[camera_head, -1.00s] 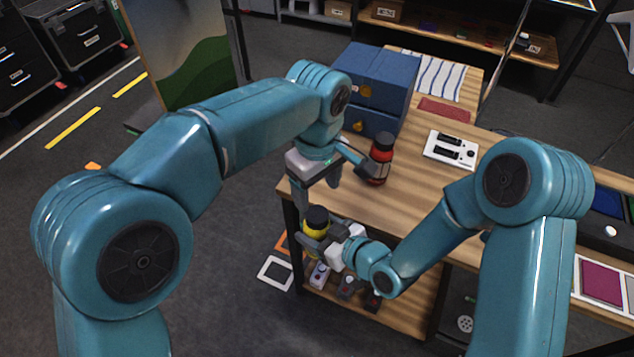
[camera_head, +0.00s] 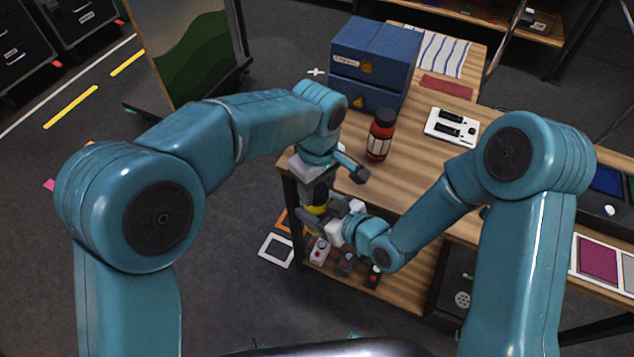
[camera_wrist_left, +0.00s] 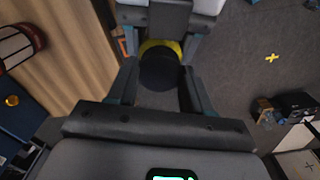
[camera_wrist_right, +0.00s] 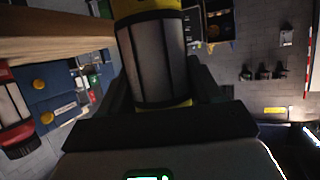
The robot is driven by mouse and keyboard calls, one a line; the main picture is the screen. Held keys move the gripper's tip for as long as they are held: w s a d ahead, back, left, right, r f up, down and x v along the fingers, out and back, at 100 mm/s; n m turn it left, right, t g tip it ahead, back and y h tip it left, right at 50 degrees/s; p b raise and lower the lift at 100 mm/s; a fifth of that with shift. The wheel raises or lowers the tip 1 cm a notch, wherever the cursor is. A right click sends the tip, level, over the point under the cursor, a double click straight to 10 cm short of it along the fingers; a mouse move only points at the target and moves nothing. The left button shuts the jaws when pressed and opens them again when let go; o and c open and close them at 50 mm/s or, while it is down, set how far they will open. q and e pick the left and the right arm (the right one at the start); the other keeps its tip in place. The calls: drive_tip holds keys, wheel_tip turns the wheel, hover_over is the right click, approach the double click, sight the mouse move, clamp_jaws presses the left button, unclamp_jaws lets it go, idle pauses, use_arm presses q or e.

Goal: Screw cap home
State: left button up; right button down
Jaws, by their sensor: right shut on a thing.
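A yellow jar (camera_head: 316,210) with a dark wrap is held off the table's near left corner by my right gripper (camera_head: 328,216). In the right wrist view the jar (camera_wrist_right: 152,58) sits between the fingers. Its black cap (camera_wrist_left: 160,72) is on top, seen from above in the left wrist view. My left gripper (camera_head: 322,188) points down over the jar, its fingers open on either side of the cap, apparently not touching it. In the head view the left gripper partly hides the cap. Whether the cap sits fully down cannot be told.
A red bottle (camera_head: 380,136) with a black cap stands on the wooden table (camera_head: 400,185). Behind it are a blue drawer box (camera_head: 372,60) and a white switch panel (camera_head: 452,127). Small button boxes (camera_head: 345,262) sit on the lower shelf below the jar.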

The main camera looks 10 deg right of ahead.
use_arm(q)
drive_tip(key=shift+c, duration=1.1)
drive_tip(key=m, duration=1.3)
drive_tip(key=shift+d, duration=0.1)
drive_tip(key=m, duration=0.6)
drive_tip(key=shift+m, duration=0.3)
drive_tip(key=o, duration=1.2)
drive_tip(key=shift+c, duration=0.2)
drive_tip(key=shift+s, duration=0.1)
drive_tip(key=shift+d, duration=0.1)
